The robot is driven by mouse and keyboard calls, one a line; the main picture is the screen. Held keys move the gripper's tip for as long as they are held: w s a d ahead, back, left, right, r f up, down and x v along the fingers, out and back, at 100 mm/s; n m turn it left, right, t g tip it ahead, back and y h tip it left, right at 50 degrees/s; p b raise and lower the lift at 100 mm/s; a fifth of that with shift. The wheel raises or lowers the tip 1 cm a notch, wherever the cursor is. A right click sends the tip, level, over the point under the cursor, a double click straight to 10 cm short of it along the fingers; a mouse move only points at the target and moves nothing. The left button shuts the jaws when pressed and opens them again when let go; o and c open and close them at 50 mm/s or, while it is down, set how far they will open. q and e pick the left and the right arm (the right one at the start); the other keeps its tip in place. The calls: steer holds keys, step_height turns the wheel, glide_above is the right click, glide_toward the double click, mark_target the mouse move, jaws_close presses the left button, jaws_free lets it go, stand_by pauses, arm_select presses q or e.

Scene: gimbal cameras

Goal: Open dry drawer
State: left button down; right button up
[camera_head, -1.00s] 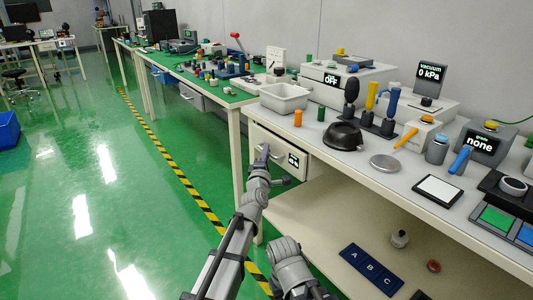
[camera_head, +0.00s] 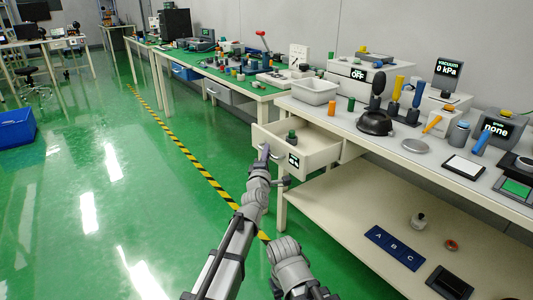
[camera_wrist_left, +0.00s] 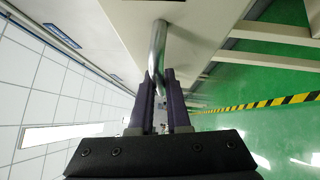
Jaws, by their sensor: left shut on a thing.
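The dry drawer (camera_head: 312,151) is a white drawer under the left end of the white workbench, and it stands pulled out. A small dark display is on its front, and a green-topped bottle (camera_head: 292,138) stands inside. My left gripper (camera_head: 265,152) is at the drawer front. In the left wrist view my left gripper (camera_wrist_left: 160,88) is shut on a metal bar handle (camera_wrist_left: 158,48), which runs between the two purple fingers. Part of the handle is hidden in the head view. The right forearm shows low in the head view, with its gripper fingers not visible.
A lower shelf (camera_head: 350,220) carries a blue A B C mat (camera_head: 395,247). Green floor lies free left of the drawer, crossed by a yellow-black stripe.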

stand_by(0.3)
arm_select(q)
steer(key=c, duration=0.9)
jaws_free()
steer(key=shift+s, duration=0.15)
steer(key=s, duration=0.5)
steer(key=s+a+f+b, duration=0.1)
steer(key=s, duration=0.1)
steer(key=shift+s+a, duration=0.1)
steer(key=shift+s, duration=0.15)
